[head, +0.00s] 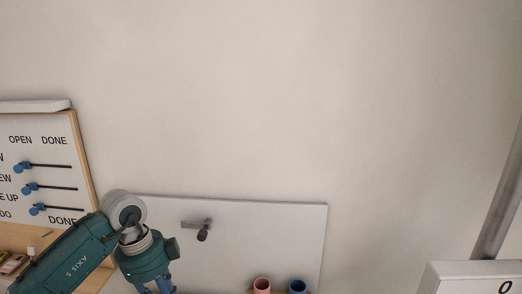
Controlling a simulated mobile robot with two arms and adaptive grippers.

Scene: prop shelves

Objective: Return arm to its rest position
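My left arm (82,254) comes in from the lower left. It is teal with a pale grey joint, bent so that its wrist (143,262) points down. Blue parts (158,287) below the wrist run off the bottom edge, so the fingers are cut off and I cannot tell whether they are open or shut. My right arm and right gripper are not in view.
A white board (265,240) with a grey lever (203,231) stands behind my wrist. A lettered board (55,155) with blue-knobbed rods hangs left. A white box (465,273) stands right.

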